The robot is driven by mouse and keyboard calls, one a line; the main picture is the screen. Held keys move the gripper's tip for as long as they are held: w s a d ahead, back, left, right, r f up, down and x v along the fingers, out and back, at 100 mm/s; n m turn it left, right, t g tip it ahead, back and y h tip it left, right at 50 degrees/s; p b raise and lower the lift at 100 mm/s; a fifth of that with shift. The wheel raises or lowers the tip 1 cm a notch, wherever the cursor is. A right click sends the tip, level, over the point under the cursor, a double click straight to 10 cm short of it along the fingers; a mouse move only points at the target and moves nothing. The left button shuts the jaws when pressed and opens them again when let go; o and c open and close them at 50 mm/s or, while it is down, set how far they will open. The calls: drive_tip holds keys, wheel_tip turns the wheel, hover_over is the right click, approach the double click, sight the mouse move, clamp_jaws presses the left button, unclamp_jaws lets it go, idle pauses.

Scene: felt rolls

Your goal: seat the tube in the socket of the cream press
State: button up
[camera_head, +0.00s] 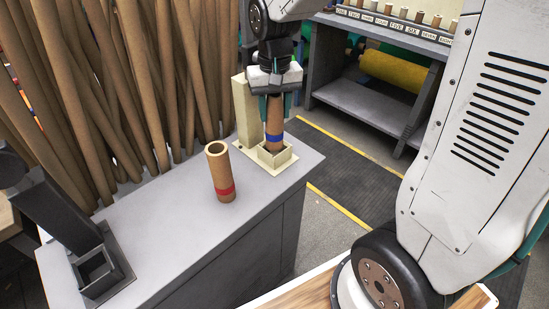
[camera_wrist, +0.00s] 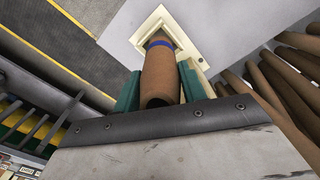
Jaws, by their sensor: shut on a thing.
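A brown cardboard tube with a blue band (camera_head: 274,128) stands upright at the cream press (camera_head: 247,115). Its lower end is inside the square cream socket (camera_head: 289,157), below the rim. My gripper (camera_head: 276,103) is shut on the upper part of this tube from above. In the wrist view the blue-banded tube (camera_wrist: 160,75) lies between the green fingers of my gripper (camera_wrist: 160,92), and its far end enters the cream socket (camera_wrist: 184,52). The socket walls hide the tube's bottom, so I cannot tell whether it touches the floor of the socket.
A second brown tube with a red band (camera_head: 220,172) stands upright on the grey bench (camera_head: 180,225). A dark press (camera_head: 95,265) stands at the bench's left end. Many long brown rolls (camera_head: 120,80) lean behind the bench. A shelf with a yellow roll (camera_head: 400,72) stands at the back right.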

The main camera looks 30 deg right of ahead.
sight(275, 125)
drive_tip(key=shift+f, duration=2.45)
idle(1.6)
drive_tip(key=o, duration=1.2)
wheel_tip(275, 125, up, 8)
drive_tip(key=shift+f, duration=0.1)
drive_tip(key=s+r+n, duration=0.1)
drive_tip(key=s+r, duration=0.1)
drive_tip(key=s, duration=0.9)
drive_tip(key=s+r+n+t, duration=0.1)
drive_tip(key=s+r, duration=0.2)
drive_tip(key=s, duration=0.9)
drive_tip(key=shift+d, duration=0.4)
